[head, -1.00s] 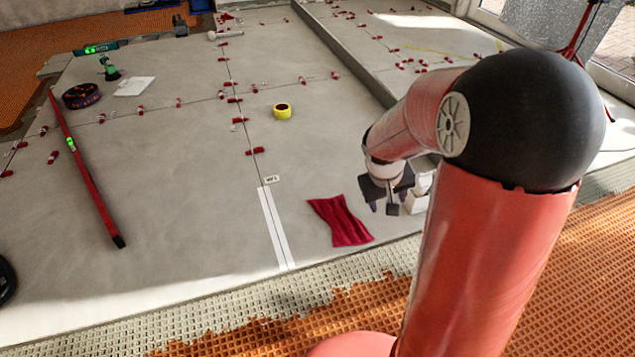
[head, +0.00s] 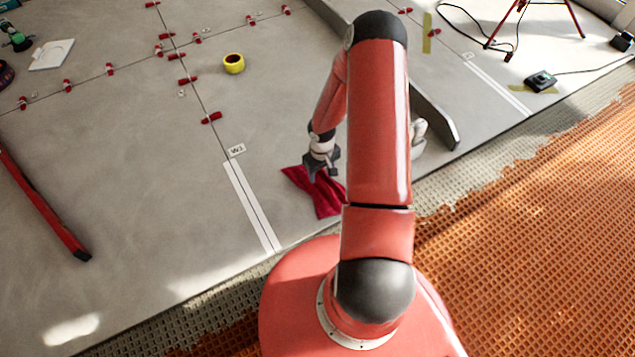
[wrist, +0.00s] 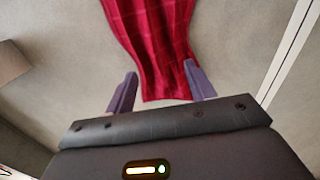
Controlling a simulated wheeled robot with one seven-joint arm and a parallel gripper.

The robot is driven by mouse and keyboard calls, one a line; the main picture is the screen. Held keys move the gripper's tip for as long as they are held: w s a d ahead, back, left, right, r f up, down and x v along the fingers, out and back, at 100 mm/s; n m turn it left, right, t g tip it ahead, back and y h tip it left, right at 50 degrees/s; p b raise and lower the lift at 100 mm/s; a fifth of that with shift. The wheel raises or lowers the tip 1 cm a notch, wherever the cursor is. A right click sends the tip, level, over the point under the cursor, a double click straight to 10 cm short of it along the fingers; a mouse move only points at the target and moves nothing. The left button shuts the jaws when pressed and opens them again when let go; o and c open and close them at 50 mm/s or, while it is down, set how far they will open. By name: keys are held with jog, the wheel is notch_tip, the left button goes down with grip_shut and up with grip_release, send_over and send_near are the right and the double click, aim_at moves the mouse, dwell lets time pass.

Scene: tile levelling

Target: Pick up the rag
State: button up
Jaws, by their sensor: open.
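The red rag (head: 318,192) lies on the grey tiled floor in the head view, near the tile edge, partly hidden by my arm and gripper. My gripper (head: 323,172) is over it, pointing down. In the wrist view the rag (wrist: 152,50) runs from the top of the picture down to between the fingertips. My gripper (wrist: 160,88) is open, one purple finger on each side of the rag's near end. The fingers look apart from the cloth. Whether the fingertips touch the floor cannot be told.
A white double strip (head: 250,207) and a W1-like label (head: 236,150) lie left of the rag. A yellow tape roll (head: 234,64) and several red levelling clips are farther back. A red level (head: 42,207) lies at left. A raised grey edge (head: 437,118) stands right of my arm.

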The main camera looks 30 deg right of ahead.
aim_at(320, 179)
notch_tip(320, 179, down, 5)
jog(key=shift+w+a+f+b, duration=0.1)
jog(key=shift+a+f+b, duration=0.05)
jog(key=shift+b, duration=0.35)
jog(key=shift+c, duration=0.3)
grip_shut()
